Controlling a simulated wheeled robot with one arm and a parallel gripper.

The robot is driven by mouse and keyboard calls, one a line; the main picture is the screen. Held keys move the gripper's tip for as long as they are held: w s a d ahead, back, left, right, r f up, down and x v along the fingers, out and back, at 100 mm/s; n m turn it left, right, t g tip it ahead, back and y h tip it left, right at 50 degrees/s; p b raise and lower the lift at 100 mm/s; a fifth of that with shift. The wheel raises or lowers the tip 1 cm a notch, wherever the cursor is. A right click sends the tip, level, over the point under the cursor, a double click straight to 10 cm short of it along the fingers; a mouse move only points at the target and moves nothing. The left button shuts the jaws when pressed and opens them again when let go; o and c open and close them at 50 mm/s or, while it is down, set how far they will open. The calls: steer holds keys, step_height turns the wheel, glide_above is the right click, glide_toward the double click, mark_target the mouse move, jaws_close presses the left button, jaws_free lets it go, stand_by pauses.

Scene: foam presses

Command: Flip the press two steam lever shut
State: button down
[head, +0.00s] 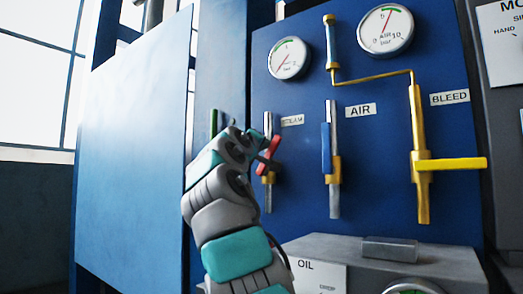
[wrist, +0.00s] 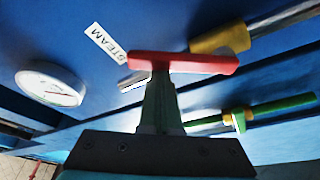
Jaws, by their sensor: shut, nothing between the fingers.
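The red steam lever (head: 269,156) sits on the blue panel, partly behind my gripper (head: 258,146) in the head view. It slants across its upright pipe, neither in line with it nor square to it. In the wrist view the red lever (wrist: 200,63) runs level across the picture, beside the STEAM label (wrist: 106,43) and its brass valve body (wrist: 220,40). My gripper (wrist: 159,90) is shut and empty, its fingertips at the lever's left part. I cannot tell whether they touch it.
The blue AIR lever (head: 326,150) lies along its pipe; the yellow BLEED lever (head: 455,164) sticks out level to the right. A grey box marked OIL (head: 317,277) stands below. Gauges (head: 385,29) are above.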

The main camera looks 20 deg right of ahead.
mark_target(273, 153)
steer(key=shift+s+d+f+m+h+b, duration=0.3)
steer(key=shift+m+b, duration=0.2)
steer(key=shift+m, duration=0.35)
steer(key=shift+s+d+f+m+h+b, duration=0.15)
steer(key=shift+s+f+m+h+b, duration=0.3)
steer(key=shift+m, duration=0.4)
steer(key=shift+s+d+f+m+g+h+b, duration=0.1)
steer(key=shift+d+f+m+g+h+b, duration=0.15)
steer(key=shift+m, duration=0.3)
steer(key=shift+s+d+f+m+g+h+b, duration=0.1)
steer(key=shift+f+m+g+h+b, duration=0.1)
steer(key=shift+m, duration=0.35)
steer(key=shift+s+d+f+m, duration=0.1)
steer(key=shift+s+m, duration=0.05)
steer(key=shift+m, duration=0.45)
steer(key=shift+s+d+f+m+g+h+b, duration=0.2)
steer(key=shift+s+f+m+h+b, duration=0.1)
steer(key=shift+f+m+b, duration=0.3)
steer(key=shift+s+d+f+m+g+h+b, duration=0.15)
steer(key=shift+f+m+h+b, duration=0.15)
steer(key=shift+f+m+b, duration=0.25)
steer(key=shift+s+d+f+m+g+h+b, duration=0.1)
steer(key=shift+s+f+m+g+h+b, duration=0.15)
steer(key=shift+f+m+b, duration=0.35)
steer(key=shift+r, duration=0.1)
